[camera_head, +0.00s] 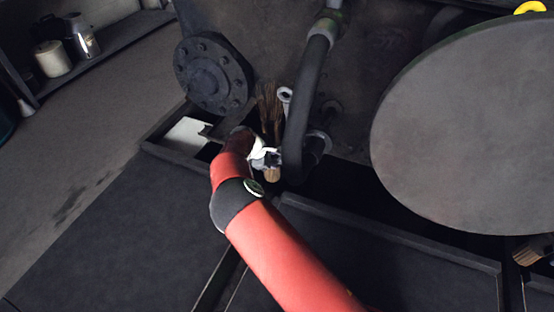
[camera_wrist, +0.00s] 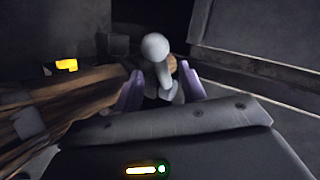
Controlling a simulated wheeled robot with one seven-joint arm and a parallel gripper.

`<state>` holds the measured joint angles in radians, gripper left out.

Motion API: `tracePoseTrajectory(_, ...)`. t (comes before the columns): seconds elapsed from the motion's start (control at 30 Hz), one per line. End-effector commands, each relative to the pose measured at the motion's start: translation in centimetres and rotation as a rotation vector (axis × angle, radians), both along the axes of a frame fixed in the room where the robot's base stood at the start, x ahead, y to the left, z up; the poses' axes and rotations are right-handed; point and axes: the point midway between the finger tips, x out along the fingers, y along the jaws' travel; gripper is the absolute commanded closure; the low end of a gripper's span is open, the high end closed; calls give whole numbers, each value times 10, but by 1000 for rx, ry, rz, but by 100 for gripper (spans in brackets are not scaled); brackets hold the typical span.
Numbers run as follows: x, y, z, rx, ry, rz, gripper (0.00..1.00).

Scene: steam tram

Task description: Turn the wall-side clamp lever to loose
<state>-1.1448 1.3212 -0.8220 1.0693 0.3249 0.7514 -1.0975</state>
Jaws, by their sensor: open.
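In the wrist view a grey lever with a round ball end (camera_wrist: 156,48) stands between the two purple fingers of my gripper (camera_wrist: 161,88). The gripper is open, with a finger on either side of the lever; I cannot see contact. A brown rounded piece shows just behind the lever. In the head view my gripper (camera_head: 266,158) is low beside a black hose, at the end of my red arm. The lever cannot be made out clearly there, and which clamp it belongs to is not clear.
Brown bristles (camera_head: 270,112) and a pale ring-ended tool (camera_head: 285,94) stand just behind my gripper. The black hose (camera_head: 308,90) is close on its right. A bolted round flange (camera_head: 213,73) is at left, a large grey disc (camera_head: 465,130) at right. A tray (camera_head: 170,150) holds something white.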

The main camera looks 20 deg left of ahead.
Motion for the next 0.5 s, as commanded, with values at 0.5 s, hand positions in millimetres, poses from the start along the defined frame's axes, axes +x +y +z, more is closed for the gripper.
tracePoseTrajectory(0.5, 23, -11, -38, 0, 0, 0, 59)
